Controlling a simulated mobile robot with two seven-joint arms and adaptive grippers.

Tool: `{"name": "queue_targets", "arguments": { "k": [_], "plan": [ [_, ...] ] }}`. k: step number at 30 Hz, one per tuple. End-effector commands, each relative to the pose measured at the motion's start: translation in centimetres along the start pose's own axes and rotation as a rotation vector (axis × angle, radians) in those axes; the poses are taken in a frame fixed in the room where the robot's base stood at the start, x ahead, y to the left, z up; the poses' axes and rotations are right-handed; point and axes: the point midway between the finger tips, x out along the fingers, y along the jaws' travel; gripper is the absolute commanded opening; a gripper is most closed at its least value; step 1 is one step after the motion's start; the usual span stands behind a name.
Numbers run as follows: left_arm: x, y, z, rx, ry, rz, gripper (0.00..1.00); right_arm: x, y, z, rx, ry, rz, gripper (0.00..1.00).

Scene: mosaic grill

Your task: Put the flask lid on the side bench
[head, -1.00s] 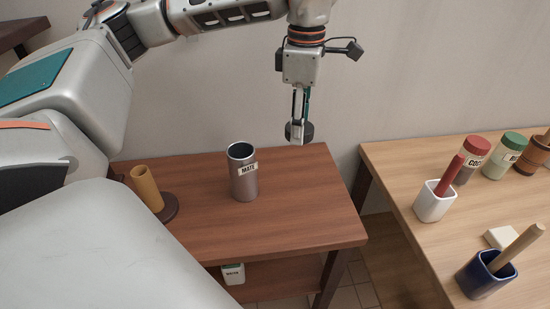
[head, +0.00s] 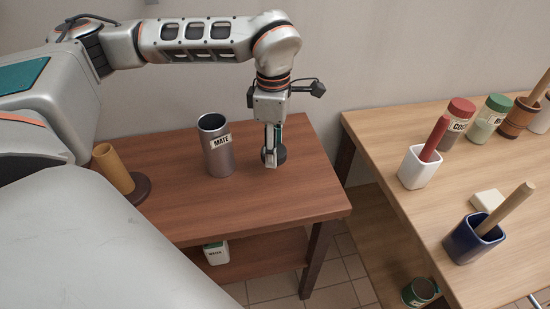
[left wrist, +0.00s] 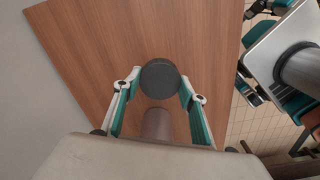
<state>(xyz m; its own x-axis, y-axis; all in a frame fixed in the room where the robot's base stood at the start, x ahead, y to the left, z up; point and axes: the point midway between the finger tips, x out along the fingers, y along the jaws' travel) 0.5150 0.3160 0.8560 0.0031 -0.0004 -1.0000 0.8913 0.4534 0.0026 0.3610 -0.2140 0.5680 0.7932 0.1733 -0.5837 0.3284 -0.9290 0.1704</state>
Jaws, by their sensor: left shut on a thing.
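The flask lid (head: 281,155) is a dark round disc. My left gripper (head: 271,161) is shut on it, low over the right part of the brown side bench (head: 300,197). I cannot tell whether the lid touches the wood. In the left wrist view the lid (left wrist: 160,76) sits between the two fingertips, with the bench top (left wrist: 95,40) behind it. The steel flask marked MATE (head: 217,155) stands upright and open on the bench, left of the gripper.
A white box (head: 216,254) is on the lower shelf. A lighter table (head: 390,215) with jars and pots stands to the right, across a gap. The bench front right is clear.

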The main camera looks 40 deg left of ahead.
Motion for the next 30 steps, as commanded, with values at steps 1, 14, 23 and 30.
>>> {"name": "queue_targets", "arguments": {
  "k": [1, 14, 23, 30],
  "plan": [
    [1.5, -0.1, -0.1, 0.0, 0.006, -0.009, 0.27, 0.2, -0.2, 0.6, 0.001, -0.007, -0.004, 0.67],
    [3.8, 0.0, 0.0, 0.0, 0.001, -0.001, 0.27, 0.1, -0.2, -0.7, -0.005, 0.018, -0.008, 0.67],
    [4.1, 0.0, 0.0, -0.001, 0.001, -0.002, 0.58, 0.1, -0.4, -0.2, -0.003, 0.008, -0.009, 0.67],
    [4.1, 0.0, 0.0, 0.0, 0.001, -0.002, 0.58, 0.1, -0.4, -0.2, 0.003, 0.007, -0.007, 0.67]
  ]
}}
